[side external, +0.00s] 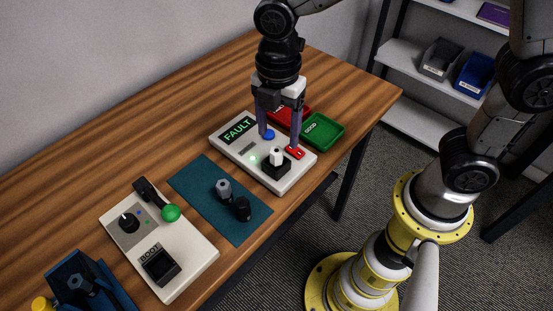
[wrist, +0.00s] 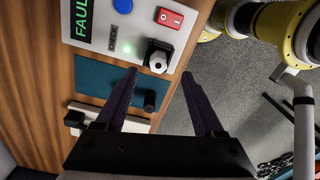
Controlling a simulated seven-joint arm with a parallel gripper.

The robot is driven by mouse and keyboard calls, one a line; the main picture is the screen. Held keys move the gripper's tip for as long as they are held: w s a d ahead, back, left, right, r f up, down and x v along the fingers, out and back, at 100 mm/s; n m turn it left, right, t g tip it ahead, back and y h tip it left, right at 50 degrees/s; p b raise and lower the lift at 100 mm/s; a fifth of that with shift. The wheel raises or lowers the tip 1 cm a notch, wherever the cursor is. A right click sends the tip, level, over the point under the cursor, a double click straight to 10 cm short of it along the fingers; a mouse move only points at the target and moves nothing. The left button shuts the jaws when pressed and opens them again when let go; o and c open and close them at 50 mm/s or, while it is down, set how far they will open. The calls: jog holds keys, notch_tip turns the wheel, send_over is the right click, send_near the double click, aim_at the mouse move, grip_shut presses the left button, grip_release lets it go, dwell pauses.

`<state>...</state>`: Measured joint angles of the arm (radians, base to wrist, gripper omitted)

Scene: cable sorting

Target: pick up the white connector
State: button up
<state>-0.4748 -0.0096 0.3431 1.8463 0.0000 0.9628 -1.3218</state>
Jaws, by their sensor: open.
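The white connector (side external: 276,156) stands upright in a black square socket (side external: 276,169) on the light FAULT panel (side external: 233,155). In the wrist view the white connector (wrist: 158,61) shows just beyond the fingertips, roughly centred between them. My gripper (side external: 279,141) is open, its two dark purple fingers pointing down over the panel, one on each side of the connector in the side view. The gripper (wrist: 159,73) looks empty in the wrist view. I cannot tell whether either finger touches the connector or panel.
A blue button (side external: 267,135) and red switch (side external: 295,152) sit close to the fingers. A green tray (side external: 322,132) and red tray (side external: 290,112) lie behind. A BOOT panel (side external: 185,242) lies nearer.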

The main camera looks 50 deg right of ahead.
aim_at(277, 150)
jog(key=shift+w+f, duration=0.1)
jog(key=shift+f, duration=2.75)
grip_shut()
